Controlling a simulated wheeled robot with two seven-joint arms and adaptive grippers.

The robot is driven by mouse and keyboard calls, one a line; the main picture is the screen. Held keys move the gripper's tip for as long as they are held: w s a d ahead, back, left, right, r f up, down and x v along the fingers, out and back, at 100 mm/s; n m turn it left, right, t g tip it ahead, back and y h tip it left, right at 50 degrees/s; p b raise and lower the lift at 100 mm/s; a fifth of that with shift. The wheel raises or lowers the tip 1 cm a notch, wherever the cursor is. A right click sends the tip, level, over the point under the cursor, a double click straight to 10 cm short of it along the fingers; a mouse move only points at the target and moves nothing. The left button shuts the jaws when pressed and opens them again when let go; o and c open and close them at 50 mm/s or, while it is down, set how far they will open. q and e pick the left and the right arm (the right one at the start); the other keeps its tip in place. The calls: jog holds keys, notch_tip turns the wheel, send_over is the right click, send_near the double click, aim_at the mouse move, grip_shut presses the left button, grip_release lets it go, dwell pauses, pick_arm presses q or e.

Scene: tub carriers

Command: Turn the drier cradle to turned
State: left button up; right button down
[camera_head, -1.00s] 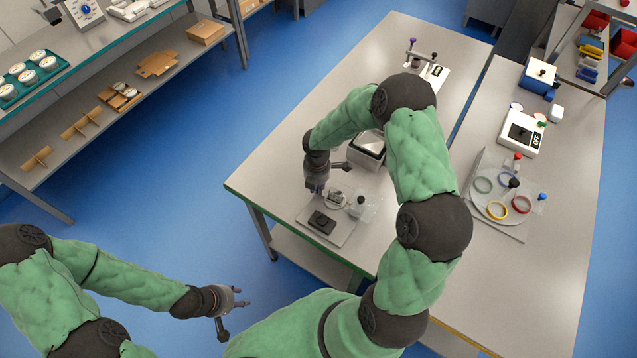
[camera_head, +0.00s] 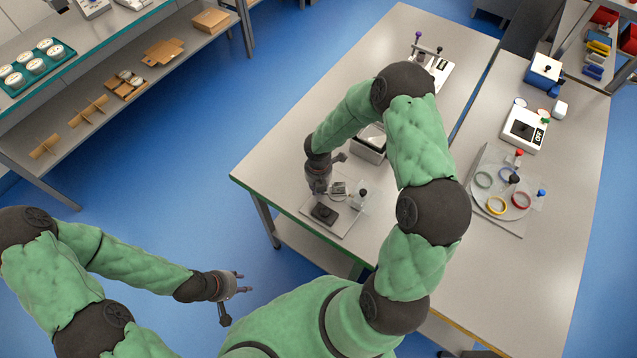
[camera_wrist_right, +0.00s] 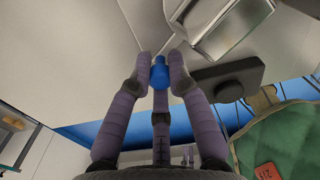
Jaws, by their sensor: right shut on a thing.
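My right gripper (camera_head: 320,190) is low over the near left part of a small pale base plate (camera_head: 347,228). In the right wrist view its fingers (camera_wrist_right: 158,72) are closed around a blue knob (camera_wrist_right: 159,78). A thin rod shows just past the knob. A shiny metal cradle-like piece (camera_wrist_right: 228,25) lies beside the fingers; in the head view it (camera_head: 338,187) is partly hidden by the gripper. A dark block (camera_head: 325,213) sits on the plate, also seen in the wrist view (camera_wrist_right: 228,80). My left gripper (camera_head: 240,283) is open and empty over the floor, away from the table.
A grey-capped clear item (camera_head: 361,197) stands at the plate's right. A metal box (camera_head: 369,143) is behind the plate. A tray with coloured rings (camera_head: 503,190) and a white device marked OFF (camera_head: 524,129) are on the right table. The far table middle is clear.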

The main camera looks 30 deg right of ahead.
jog(key=shift+s+a+n+p, duration=0.15)
jog(key=shift+s+n+p, duration=0.25)
jog(key=shift+n, duration=0.35)
jog(key=shift+s+a+n+p, duration=0.1)
jog(key=shift+s+n+p, duration=0.2)
jog(key=shift+n, duration=0.45)
jog(key=shift+s, duration=0.1)
jog(key=c, duration=1.2)
grip_release()
jog(key=shift+o, duration=0.2)
notch_tip(320, 180, up, 12)
